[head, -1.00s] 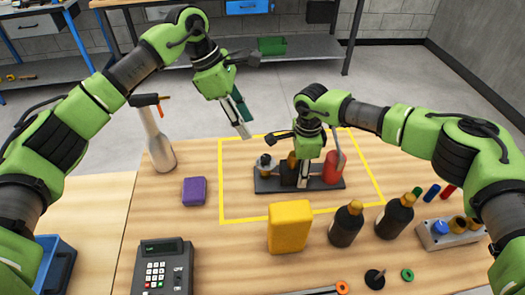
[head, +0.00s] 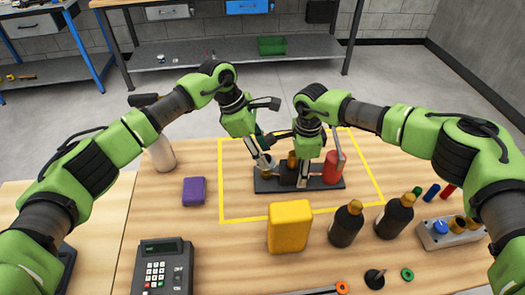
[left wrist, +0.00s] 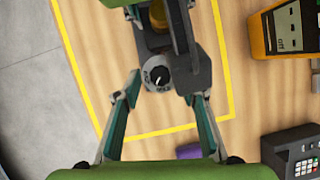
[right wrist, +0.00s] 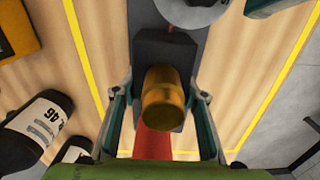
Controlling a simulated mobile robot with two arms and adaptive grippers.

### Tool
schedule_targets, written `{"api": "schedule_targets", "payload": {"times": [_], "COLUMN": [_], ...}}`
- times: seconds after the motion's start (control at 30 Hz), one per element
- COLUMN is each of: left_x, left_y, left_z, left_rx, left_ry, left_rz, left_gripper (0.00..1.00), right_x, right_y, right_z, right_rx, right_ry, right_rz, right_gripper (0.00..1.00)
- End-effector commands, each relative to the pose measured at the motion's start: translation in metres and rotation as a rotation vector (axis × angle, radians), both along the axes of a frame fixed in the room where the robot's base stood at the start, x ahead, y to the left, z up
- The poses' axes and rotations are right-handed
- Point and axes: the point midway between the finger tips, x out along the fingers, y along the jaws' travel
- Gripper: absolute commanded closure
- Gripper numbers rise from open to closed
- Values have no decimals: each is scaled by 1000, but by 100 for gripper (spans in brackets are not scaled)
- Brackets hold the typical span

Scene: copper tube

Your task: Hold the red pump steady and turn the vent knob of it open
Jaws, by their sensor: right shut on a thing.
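The red pump (head: 331,168) stands on a dark base plate inside the yellow outline. It has a red cylinder at the right, a dark middle body with a brass cap (right wrist: 162,98), and a grey vent knob at the left. In the left wrist view the round knob (left wrist: 157,78) shows a white pointer and lettering. My left gripper (left wrist: 163,98) is open, its fingertips on either side of the knob with gaps between. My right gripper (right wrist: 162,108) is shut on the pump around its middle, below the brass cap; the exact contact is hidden.
A purple block (head: 194,191) and a pale bottle (head: 161,150) are to the left. A keypad device (head: 162,266) is at front left, a vial rack (head: 448,234) at right.

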Motion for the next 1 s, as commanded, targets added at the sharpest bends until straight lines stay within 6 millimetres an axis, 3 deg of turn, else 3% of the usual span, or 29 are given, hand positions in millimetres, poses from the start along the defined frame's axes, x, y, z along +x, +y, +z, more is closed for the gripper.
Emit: {"api": "schedule_targets", "payload": {"times": [0.2, 0.33, 0.37, 0.67, 1.0], "left_x": [0, 0, 0, 0, -2], "left_y": [0, 0, 0, 0, 0], "left_z": [0, 0, 0, 1, 1], "left_rx": [0, 0, 0, 2, 2], "left_ry": [0, 0, 0, -2, -4], "left_rz": [0, 0, 0, 24, 213], "left_gripper": [65, 99, 100, 100, 100], "right_x": [1, 1, 1, 1, 0], "right_y": [0, 0, 0, 0, 0], "right_z": [1, 1, 1, 1, 1], "right_rx": [0, 0, 0, 0, 0], "right_ry": [-2, -2, -2, -2, -1], "right_rz": [0, 0, 0, 0, 1], "right_gripper": [100, 100, 100, 100, 100]}}
